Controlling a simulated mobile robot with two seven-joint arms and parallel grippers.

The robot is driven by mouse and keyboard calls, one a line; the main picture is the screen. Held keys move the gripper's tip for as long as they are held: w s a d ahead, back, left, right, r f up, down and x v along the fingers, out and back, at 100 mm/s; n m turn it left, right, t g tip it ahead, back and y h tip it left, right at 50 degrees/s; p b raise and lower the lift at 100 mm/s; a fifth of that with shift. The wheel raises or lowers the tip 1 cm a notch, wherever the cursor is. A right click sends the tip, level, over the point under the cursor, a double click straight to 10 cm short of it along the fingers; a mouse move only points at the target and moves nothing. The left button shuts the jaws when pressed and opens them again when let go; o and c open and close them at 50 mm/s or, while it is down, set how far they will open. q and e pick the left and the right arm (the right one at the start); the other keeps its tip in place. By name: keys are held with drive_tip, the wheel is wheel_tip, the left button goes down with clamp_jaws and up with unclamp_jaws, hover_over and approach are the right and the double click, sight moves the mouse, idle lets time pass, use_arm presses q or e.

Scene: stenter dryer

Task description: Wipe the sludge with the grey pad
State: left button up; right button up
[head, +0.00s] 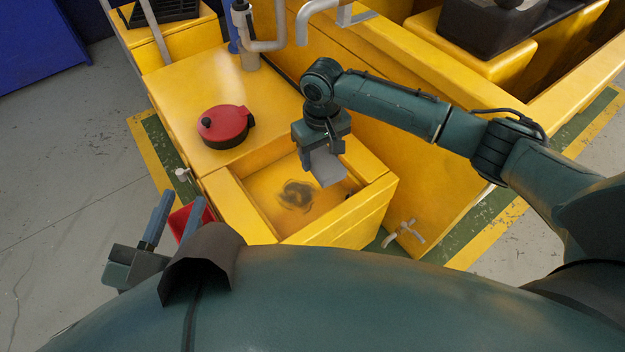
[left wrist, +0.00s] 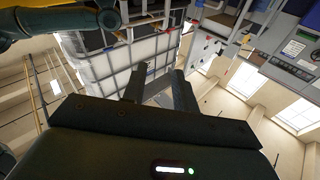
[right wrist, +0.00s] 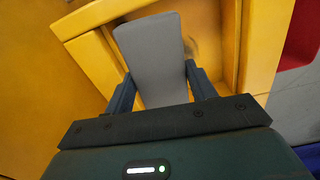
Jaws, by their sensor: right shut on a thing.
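The sludge (head: 296,195) is a dark smear on the floor of the open yellow basin (head: 378,191). Part of it shows in the right wrist view (right wrist: 191,47) beside the pad. My right gripper (head: 318,154) is shut on the grey pad (head: 328,168), which hangs over the basin at its far right side. In the right wrist view the pad (right wrist: 152,55) sits between both fingers. I cannot tell whether the pad touches the basin floor. My left gripper (head: 175,221) is open and empty, outside the basin at the left; its separated fingers show in the left wrist view (left wrist: 158,88).
A red round lid (head: 224,127) with a black knob lies on the yellow top left of the basin. A red container (head: 190,219) is partly hidden behind my left gripper. Grey pipes (head: 265,45) rise at the back. A small tap (head: 405,232) sticks out near the basin's right front.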

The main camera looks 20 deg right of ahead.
drive_tip(key=f+b, duration=0.1)
drive_tip(key=f, duration=0.3)
drive_tip(key=a+f+n+b, duration=0.1)
drive_tip(key=f, duration=0.3)
drive_tip(key=f+n+b, duration=0.1)
drive_tip(key=f, duration=0.4)
drive_tip(key=shift+s+a+b, duration=0.2)
drive_tip(key=shift+s+b, duration=0.15)
drive_tip(key=shift+b, duration=0.05)
drive_tip(key=shift+f+b, duration=0.3)
drive_tip(key=shift+b, duration=0.1)
drive_tip(key=shift+f+b, duration=0.7)
drive_tip(key=shift+b, duration=0.2)
use_arm(q)
drive_tip(key=shift+w+d+r+m+t+h+b, duration=0.1)
drive_tip(key=shift+w+r+m+t+h, duration=0.2)
drive_tip(key=shift+r+h, duration=0.4)
drive_tip(key=shift+w+a+r+m+t+h+b, duration=0.1)
drive_tip(key=shift+r+m+t+h, duration=0.2)
drive_tip(key=shift+r+m+h, duration=0.3)
drive_tip(key=shift+w+d+r+m+t+h+b, duration=0.1)
drive_tip(key=shift+w+r+m+t+h, duration=0.15)
drive_tip(key=shift+r+h, duration=0.5)
use_arm(e)
drive_tip(key=shift+f, duration=0.25)
use_arm(q)
drive_tip(key=shift+f+b, duration=0.4)
drive_tip(key=shift+b, duration=0.05)
use_arm(e)
drive_tip(key=shift+f, duration=1.05)
